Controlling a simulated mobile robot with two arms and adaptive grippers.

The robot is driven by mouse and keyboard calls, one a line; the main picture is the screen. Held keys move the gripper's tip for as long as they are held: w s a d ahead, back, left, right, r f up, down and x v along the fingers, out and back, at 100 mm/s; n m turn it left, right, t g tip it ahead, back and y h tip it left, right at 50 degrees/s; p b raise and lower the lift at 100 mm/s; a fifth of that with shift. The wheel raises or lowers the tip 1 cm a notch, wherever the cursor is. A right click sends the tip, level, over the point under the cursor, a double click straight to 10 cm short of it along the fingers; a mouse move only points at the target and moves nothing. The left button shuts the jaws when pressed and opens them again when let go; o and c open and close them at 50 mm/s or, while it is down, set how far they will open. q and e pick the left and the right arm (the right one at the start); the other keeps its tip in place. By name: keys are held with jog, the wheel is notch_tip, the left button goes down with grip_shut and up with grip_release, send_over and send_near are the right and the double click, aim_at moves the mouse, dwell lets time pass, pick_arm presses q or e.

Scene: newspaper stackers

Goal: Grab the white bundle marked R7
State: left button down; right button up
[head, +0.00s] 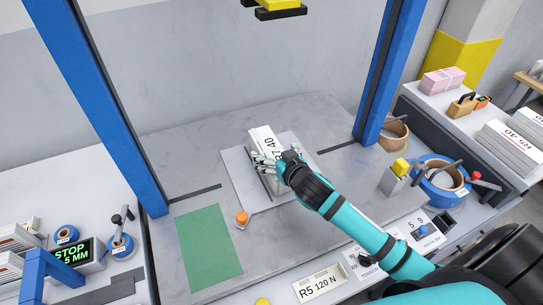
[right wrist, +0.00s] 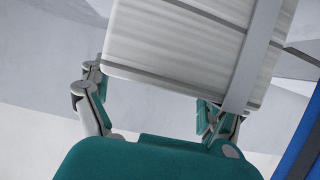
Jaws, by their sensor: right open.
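The white bundle (head: 263,135), with black print that reads like R7 40, lies on a light grey plate (head: 238,174) in the middle of the table. My right gripper (head: 267,158) is at its near end, and the fingers hide part of the bundle. In the right wrist view the bundle (right wrist: 180,45) shows layered white sheet edges and a grey strap. The fingers of my right gripper (right wrist: 155,98) stand open at either side of its near end. I cannot tell whether they touch it. My left gripper is not in view.
Blue posts (head: 110,110) rise at both sides of the table. A pink bundle (head: 442,81) and white R5 40 bundles (head: 512,146) sit on the right bench. A yellow-black part (head: 275,10) hangs above.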

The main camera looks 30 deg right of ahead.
jog(key=shift+w+f, duration=0.3)
jog(key=shift+w, duration=0.2)
jog(key=c, duration=1.5)
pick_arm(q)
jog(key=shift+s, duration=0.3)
pick_arm(e)
jog(key=shift+w+r, duration=0.1)
jog(key=shift+r, duration=0.1)
jog(key=shift+c, duration=1.2)
jog(key=shift+r, duration=0.1)
